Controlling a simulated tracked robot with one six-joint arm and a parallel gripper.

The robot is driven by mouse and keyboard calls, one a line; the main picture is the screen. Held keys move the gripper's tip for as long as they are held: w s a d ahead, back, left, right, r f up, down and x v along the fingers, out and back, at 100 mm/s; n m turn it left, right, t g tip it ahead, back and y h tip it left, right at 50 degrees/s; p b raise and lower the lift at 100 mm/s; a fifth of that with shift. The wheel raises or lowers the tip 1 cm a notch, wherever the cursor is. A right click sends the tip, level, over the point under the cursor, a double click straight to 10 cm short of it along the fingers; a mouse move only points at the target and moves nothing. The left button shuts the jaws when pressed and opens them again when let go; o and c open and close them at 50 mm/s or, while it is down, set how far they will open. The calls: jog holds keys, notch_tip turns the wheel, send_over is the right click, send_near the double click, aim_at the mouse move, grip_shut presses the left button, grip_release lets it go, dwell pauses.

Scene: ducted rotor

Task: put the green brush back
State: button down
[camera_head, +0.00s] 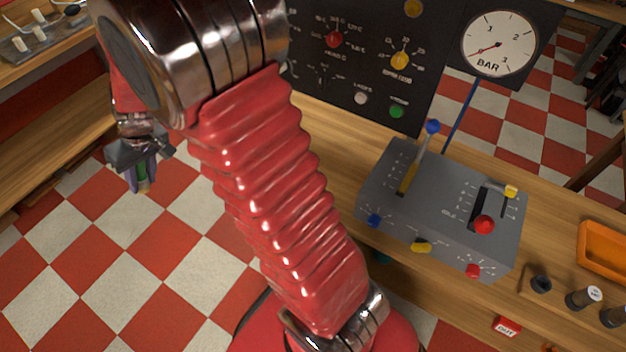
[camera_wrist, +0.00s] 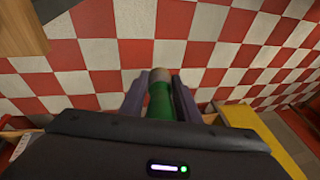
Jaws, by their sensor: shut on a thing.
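The green brush (camera_wrist: 160,100) is held between the two fingers of my gripper (camera_wrist: 160,88) in the wrist view. Its green body points away from the camera and ends in a pale tip. In the head view my gripper (camera_head: 140,178) hangs at the left, over the checkered floor, with a bit of the green brush (camera_head: 143,186) showing between the fingers. The fingers hide most of the brush in the head view. The place where the brush belongs cannot be told from these frames.
A wooden bench (camera_head: 330,135) carries a grey lever box (camera_head: 440,205), a black dial panel (camera_head: 365,60) and a pressure gauge (camera_head: 499,43). An orange tray (camera_head: 605,250) lies at the right. A rack with white pegs (camera_head: 40,40) stands at upper left. Open floor lies under my gripper.

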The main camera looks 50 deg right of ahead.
jog(key=s+d+n+g, duration=0.1)
jog(key=s+d, duration=0.5)
jog(key=d, duration=0.6)
jog(key=s+d+r+n+g+h, duration=0.1)
jog(key=s+d, duration=0.8)
jog(key=s, duration=0.3)
jog(key=s+d+r+n+g+h, duration=0.1)
jog(key=s+d+r, duration=0.1)
jog(key=s+d, duration=0.7)
jog(key=s, duration=0.3)
jog(key=shift+s+d+n, duration=0.2)
jog(key=shift+s+n, duration=0.1)
jog(key=shift+n, duration=0.1)
jog(key=shift+f, duration=3.1)
jog(key=shift+f, duration=1.9)
